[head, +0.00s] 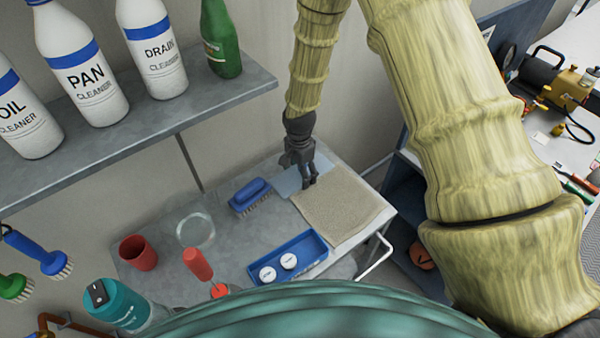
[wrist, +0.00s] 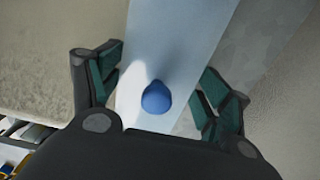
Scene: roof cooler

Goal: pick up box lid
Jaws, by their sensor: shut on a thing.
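The box lid is a pale blue, flat panel (head: 287,184) at the back of the grey work table in the head view. In the wrist view the pale lid (wrist: 180,40) runs between my fingers, with a round blue knob (wrist: 156,98) on it. My gripper (head: 309,184) points down at the lid's right part, beside a beige cloth (head: 343,207). In the wrist view my gripper (wrist: 163,78) has one finger on each side of the lid and is shut on it. The exact finger contact and any gap under the lid are hard to see.
A blue brush (head: 250,196) lies left of the lid. A blue tray (head: 316,247) with two white round pieces stands in front. A clear round dish (head: 195,231) and red cup (head: 138,252) are further left. A shelf (head: 150,118) with several bottles overhangs the left.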

